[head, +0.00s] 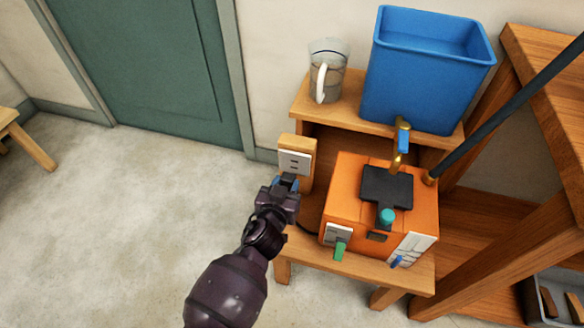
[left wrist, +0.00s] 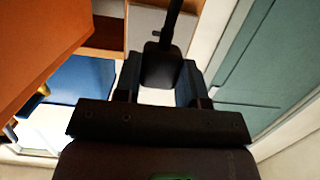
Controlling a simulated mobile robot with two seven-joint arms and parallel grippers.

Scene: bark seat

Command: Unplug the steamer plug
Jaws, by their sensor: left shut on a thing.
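The orange steamer (head: 375,210) stands on a low wooden bench, with a black plate on top and a green lever at its front. A wooden block with a pale socket plate (head: 295,161) stands to its left, slots visible. My left gripper (head: 285,184) is at the lower edge of the plate, fingers mostly hidden from the head. In the left wrist view the gripper (left wrist: 160,85) is shut on the black steamer plug (left wrist: 160,66), whose dark cord runs upward. I cannot tell whether the plug's pins are in the socket. My right gripper is not in view.
A blue bin (head: 420,75) and a clear measuring jug (head: 326,72) stand on the raised shelf behind. A dark pole (head: 510,105) slants up from beside the steamer. A wooden frame (head: 535,215) stands at right. The floor (head: 130,220) at left is clear.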

